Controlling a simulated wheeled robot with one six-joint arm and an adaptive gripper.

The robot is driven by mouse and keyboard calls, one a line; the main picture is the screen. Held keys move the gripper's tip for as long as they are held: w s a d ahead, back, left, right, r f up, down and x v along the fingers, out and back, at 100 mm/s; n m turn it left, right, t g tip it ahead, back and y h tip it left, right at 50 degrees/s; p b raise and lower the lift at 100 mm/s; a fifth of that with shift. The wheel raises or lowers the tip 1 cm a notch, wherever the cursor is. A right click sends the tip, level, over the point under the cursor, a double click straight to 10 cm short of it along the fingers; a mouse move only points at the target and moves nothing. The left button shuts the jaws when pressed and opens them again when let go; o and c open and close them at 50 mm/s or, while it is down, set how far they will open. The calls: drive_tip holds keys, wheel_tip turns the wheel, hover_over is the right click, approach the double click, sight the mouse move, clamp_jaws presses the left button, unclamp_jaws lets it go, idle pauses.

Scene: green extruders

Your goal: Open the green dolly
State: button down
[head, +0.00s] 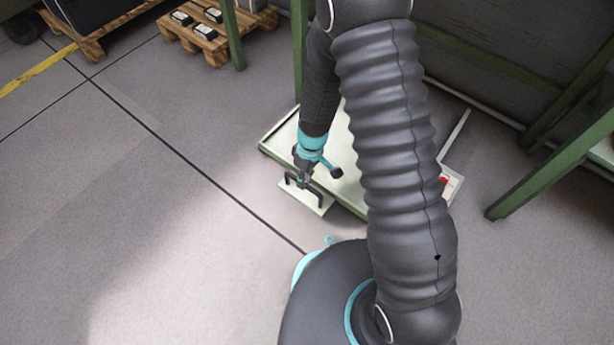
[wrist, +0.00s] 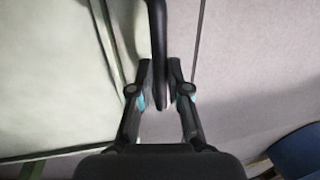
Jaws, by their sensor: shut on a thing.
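The green dolly (head: 283,138) is a low platform with a pale top and green edges, partly hidden behind my arm in the head view. A smaller pale plate (head: 313,209) juts from its near side, with a black handle (head: 319,193) on it. My gripper (head: 299,181) points down at this handle. In the wrist view my gripper (wrist: 160,72) has its fingers on either side of the dark handle bar (wrist: 157,30) and is shut on it. The pale dolly surface also shows at the left of the wrist view (wrist: 50,80).
Green frame legs (head: 560,172) stand at the right, and another green post (head: 233,35) stands at the back. A wooden pallet (head: 215,45) with small dark items is at the back left. The grey floor (head: 130,200) to the left is clear.

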drive_tip(key=c, duration=1.1)
unclamp_jaws()
drive_tip(key=shift+c, duration=0.2)
drive_tip(key=shift+r, duration=0.1)
wheel_tip(320, 180, up, 12)
drive_tip(key=w+d, duration=0.1)
drive_tip(key=w, duration=0.1)
drive_tip(key=shift+d+f, duration=0.2)
drive_tip(key=shift+d, duration=0.05)
